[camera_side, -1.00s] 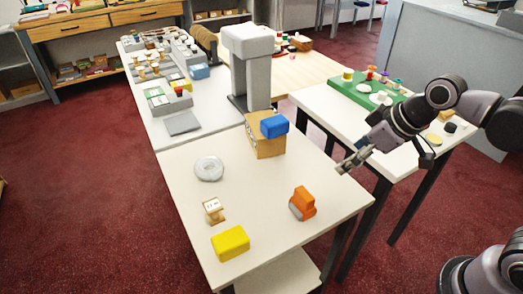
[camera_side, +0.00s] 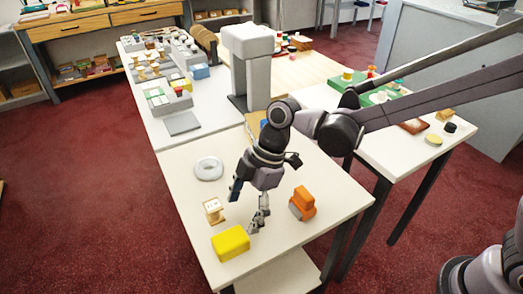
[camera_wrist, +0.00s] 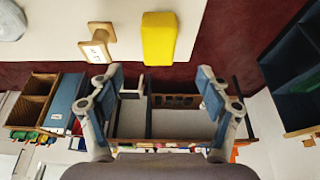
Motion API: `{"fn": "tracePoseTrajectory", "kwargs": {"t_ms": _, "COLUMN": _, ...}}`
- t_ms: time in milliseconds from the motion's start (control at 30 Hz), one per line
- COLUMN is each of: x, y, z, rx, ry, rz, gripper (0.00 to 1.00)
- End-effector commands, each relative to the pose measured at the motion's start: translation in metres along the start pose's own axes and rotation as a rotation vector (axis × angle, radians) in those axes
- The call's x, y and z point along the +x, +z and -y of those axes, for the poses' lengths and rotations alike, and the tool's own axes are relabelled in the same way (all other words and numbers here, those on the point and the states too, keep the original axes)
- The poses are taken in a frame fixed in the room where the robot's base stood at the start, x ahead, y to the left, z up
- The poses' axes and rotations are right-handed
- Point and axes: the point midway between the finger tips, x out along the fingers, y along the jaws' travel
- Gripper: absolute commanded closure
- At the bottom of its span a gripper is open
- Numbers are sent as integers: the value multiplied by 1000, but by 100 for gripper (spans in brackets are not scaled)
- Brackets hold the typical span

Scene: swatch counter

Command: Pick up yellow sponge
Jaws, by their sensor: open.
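The yellow sponge (camera_side: 230,243) lies on the near end of the white table, close to its front edge. In the wrist view the sponge (camera_wrist: 158,38) shows at the top centre, beyond the fingertips. My gripper (camera_side: 246,208) hangs over the table, up and to the right of the sponge in the side view, and apart from it. In the wrist view my gripper's (camera_wrist: 160,78) two fingers are spread wide with nothing between them.
A small wooden spool-like piece (camera_side: 213,210) with a white label stands close behind the sponge. A pale ring (camera_side: 208,168) lies farther back. An orange object (camera_side: 302,203) stands to the right. My arm mostly hides a box and blue block (camera_side: 263,124) behind.

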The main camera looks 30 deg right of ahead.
Motion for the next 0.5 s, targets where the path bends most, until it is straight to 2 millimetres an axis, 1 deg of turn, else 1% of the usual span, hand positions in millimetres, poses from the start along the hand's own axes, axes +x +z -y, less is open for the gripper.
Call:
{"fn": "tracePoseTrajectory", "kwargs": {"t_ms": 33, "x": 8, "y": -1, "z": 0, "rx": -2, "ry": -1, "rz": 0, "gripper": 23}}
{"fn": "tracePoseTrajectory", "kwargs": {"t_ms": 200, "x": 33, "y": -1, "z": 0, "rx": 0, "ry": 1, "rz": 0, "gripper": 23}}
{"fn": "tracePoseTrajectory", "kwargs": {"t_ms": 300, "x": 43, "y": 0, "z": -1, "rx": 1, "ry": 1, "rz": 0, "gripper": 23}}
{"fn": "tracePoseTrajectory", "kwargs": {"t_ms": 500, "x": 54, "y": -1, "z": 0, "rx": 2, "ry": 1, "rz": 0, "gripper": 23}}
